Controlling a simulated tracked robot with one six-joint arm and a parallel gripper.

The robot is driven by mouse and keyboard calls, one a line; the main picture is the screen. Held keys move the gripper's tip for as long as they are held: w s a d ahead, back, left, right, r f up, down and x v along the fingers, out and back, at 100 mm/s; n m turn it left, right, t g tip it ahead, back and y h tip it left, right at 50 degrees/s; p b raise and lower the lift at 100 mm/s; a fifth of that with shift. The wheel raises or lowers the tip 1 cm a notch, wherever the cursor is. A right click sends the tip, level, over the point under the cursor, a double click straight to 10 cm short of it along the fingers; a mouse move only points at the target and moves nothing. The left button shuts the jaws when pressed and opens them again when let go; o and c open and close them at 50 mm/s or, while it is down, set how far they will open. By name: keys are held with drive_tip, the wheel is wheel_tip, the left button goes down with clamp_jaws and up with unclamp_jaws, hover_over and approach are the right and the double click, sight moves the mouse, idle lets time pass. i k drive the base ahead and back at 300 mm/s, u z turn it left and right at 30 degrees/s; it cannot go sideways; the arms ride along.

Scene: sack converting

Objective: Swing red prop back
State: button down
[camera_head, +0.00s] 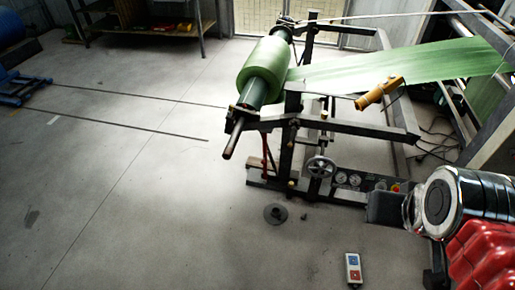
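A thin red prop (266,147) stands near-upright at the left end of the dark unwind frame (345,128), below the shaft of the green roll. It is small in the picture, and I cannot make out its upper and lower joints. The green roll (263,70) sits on a shaft (236,133) whose bare end points toward the front left. A green web (400,65) runs from the roll to the right. Parts that look like my arm fill the lower right, but I cannot make out my gripper's fingers there.
A handwheel (321,166) and gauges (348,178) are low on the frame. A yellow-brown cylinder (379,93) is at its right. A round dark disc (275,214) and a control pendant (353,271) lie on the floor. Thin rails cross the left floor, which is otherwise open.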

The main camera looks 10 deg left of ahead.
sight(264, 162)
drive_tip(key=k, duration=0.65)
drive_tip(key=u, duration=0.35)
drive_tip(key=i, duration=0.7)
drive_tip(key=u, duration=0.5)
drive_tip(key=i, duration=1.45)
drive_tip(key=z, duration=0.25)
